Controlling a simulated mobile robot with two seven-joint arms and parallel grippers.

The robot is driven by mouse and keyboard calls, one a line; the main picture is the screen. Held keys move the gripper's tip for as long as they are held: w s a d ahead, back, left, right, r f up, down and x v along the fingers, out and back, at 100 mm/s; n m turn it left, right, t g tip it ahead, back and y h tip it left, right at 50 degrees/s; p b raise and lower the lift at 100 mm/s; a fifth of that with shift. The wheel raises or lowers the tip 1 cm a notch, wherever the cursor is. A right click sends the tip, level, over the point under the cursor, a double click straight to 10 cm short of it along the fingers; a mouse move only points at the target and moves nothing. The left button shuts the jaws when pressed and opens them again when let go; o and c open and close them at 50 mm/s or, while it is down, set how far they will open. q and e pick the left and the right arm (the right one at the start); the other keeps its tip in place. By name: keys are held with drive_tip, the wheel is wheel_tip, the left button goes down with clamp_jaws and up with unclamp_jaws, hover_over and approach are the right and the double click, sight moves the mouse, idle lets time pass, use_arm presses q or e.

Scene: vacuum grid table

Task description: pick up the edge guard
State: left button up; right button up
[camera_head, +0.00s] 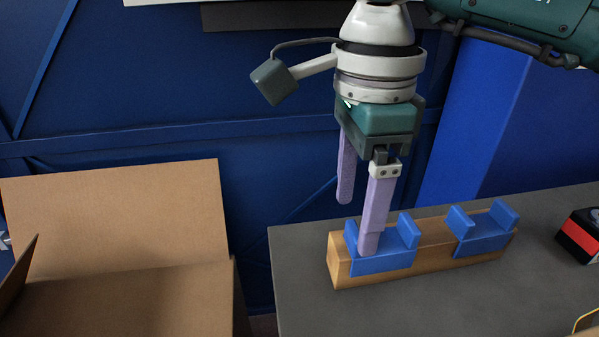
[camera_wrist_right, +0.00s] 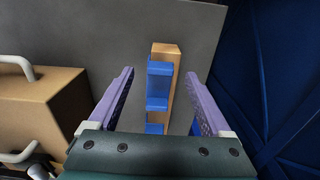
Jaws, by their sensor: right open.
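What appears to be the edge guard (camera_head: 432,240) is a light wooden bar with two blue notched pieces (camera_head: 385,262) on it. It lies along the back edge of the grey table (camera_head: 310,300). My right gripper (camera_head: 356,225) is open and empty, pointing down above the bar's left end. In the head view its near finger covers part of the left blue piece; I cannot tell whether it touches. In the right wrist view the bar (camera_wrist_right: 173,85) shows between the two purple fingers (camera_wrist_right: 160,74), and the gripper body hides its lower end. My left gripper is not in view.
An open cardboard box (camera_head: 120,225) stands left of the table. A red and black object (camera_head: 580,236) sits at the table's right. The right wrist view shows a brown block with white handles (camera_wrist_right: 50,115). The table in front of the bar is clear.

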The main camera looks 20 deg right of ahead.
sight(353, 230)
wheel_tip(353, 230, down, 3)
drive_tip(key=shift+f, duration=0.2)
drive_tip(key=shift+c, duration=0.3)
clamp_jaws()
